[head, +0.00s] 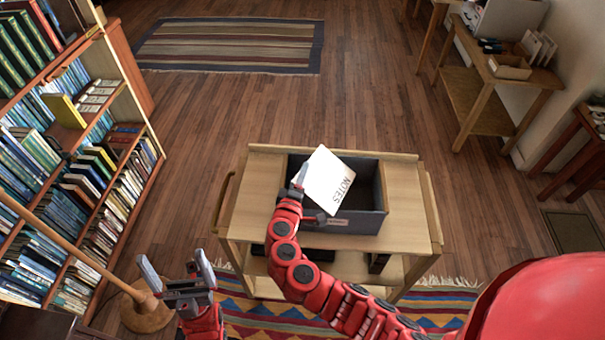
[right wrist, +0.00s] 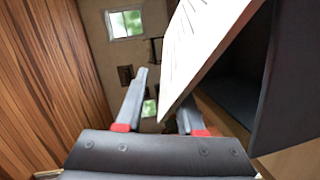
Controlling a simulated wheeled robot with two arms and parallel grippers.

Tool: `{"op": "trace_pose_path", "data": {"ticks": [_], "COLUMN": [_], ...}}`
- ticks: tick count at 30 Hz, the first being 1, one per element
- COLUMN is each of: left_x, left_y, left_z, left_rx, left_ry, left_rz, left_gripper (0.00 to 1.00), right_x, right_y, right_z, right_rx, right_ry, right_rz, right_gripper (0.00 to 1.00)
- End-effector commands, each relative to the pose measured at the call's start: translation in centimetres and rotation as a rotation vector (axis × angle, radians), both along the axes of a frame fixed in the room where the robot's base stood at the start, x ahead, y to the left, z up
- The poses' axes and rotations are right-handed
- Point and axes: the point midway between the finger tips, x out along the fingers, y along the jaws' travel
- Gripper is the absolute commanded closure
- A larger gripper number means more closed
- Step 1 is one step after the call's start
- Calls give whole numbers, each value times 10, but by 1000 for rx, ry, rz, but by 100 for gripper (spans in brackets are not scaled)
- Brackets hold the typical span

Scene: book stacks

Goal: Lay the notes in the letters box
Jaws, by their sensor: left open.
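The notes (head: 329,178) are a white sheet or card marked NOTES. They lean at a tilt over the left part of the dark grey letters box (head: 362,224), partly covering its opening. My right gripper (head: 309,195) is at the box's left side, with its fingers apart beside the lower left of the notes. In the right wrist view the notes (right wrist: 205,45) come down to a corner between the parted fingers and hide part of the right finger. My left gripper (head: 178,272) is open and empty, low at the left, away from the box.
The box stands on a wooden cart (head: 408,205) with bare top on both sides. A bookshelf (head: 125,80) fills the left, with a wooden lamp stand (head: 75,258) before it. Side tables (head: 480,105) stand at right.

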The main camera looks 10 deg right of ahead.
Motion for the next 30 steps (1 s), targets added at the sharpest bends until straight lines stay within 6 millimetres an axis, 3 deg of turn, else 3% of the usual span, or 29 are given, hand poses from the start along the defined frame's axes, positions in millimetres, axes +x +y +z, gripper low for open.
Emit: {"op": "trace_pose_path", "data": {"ticks": [15, 21, 30], "left_x": [0, 0, 0], "left_y": [0, 0, 0], "left_z": [-50, -55, -54], "left_rx": [0, 0, 0], "left_ry": [0, 0, 0], "left_rz": [0, 0, 0], "left_gripper": [0, 0, 0], "right_x": [-90, -106, -107], "right_y": [45, 51, 51], "right_z": [12, 17, 19], "right_rx": [1, 1, 0], "right_ry": [-3, -2, 0], "right_rz": [8, 6, 1], "right_gripper": [63, 63, 63]}}
